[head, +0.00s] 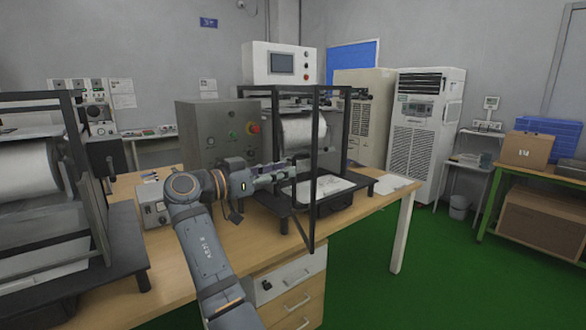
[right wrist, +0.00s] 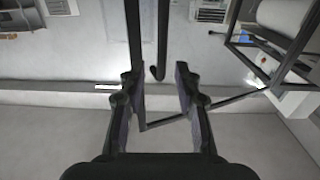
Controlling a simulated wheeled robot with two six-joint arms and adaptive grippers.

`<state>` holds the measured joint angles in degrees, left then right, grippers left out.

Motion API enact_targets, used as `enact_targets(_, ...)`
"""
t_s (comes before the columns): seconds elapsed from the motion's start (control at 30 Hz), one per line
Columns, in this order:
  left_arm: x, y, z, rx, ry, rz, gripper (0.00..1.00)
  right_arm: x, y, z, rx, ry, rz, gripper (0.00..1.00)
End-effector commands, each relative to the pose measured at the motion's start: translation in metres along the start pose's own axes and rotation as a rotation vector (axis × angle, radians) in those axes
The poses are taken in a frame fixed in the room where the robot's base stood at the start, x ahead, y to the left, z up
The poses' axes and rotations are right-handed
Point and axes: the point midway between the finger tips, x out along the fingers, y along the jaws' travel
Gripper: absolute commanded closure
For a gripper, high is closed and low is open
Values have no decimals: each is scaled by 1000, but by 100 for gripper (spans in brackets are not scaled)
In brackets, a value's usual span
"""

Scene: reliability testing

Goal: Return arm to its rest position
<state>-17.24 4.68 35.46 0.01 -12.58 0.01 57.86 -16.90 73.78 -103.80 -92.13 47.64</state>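My right arm (head: 207,255) reaches up from the bottom of the head view over the wooden desk. Its gripper (head: 288,170) points right, at the front of a black-framed test machine (head: 313,165) with a white roll. In the right wrist view the two fingers of this gripper (right wrist: 154,78) are spread apart with nothing held. Dark bars (right wrist: 134,45) show near and between the fingers; I cannot tell whether they touch. My left gripper is in neither view.
The desk (head: 370,212) carries a grey control box (head: 217,135) and a small box (head: 152,205) close to my arm. Another roller machine (head: 50,215) stands at the left. A white air conditioner (head: 424,130) stands behind. Green floor (head: 430,270) is clear at the right.

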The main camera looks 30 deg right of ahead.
Motion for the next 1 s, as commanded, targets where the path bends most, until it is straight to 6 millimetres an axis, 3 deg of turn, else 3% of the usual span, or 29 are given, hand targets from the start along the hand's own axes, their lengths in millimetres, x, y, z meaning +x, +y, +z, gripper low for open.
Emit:
enact_targets(0.2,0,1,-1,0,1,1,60,-23,0,0,-1,0,0,67)
enact_targets(0.73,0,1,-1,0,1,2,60,-23,-4,7,-20,0,-11,67)
enact_targets(0.77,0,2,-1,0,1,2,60,-22,-9,14,-40,-1,-24,67)
enact_targets(0.87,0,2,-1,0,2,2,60,-18,-36,60,-170,-14,-112,67)
enact_targets(0.97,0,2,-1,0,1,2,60,-14,-70,138,-357,-43,-249,67)
enact_targets(1.0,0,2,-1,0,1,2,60,-13,-80,173,-433,-59,-307,67)
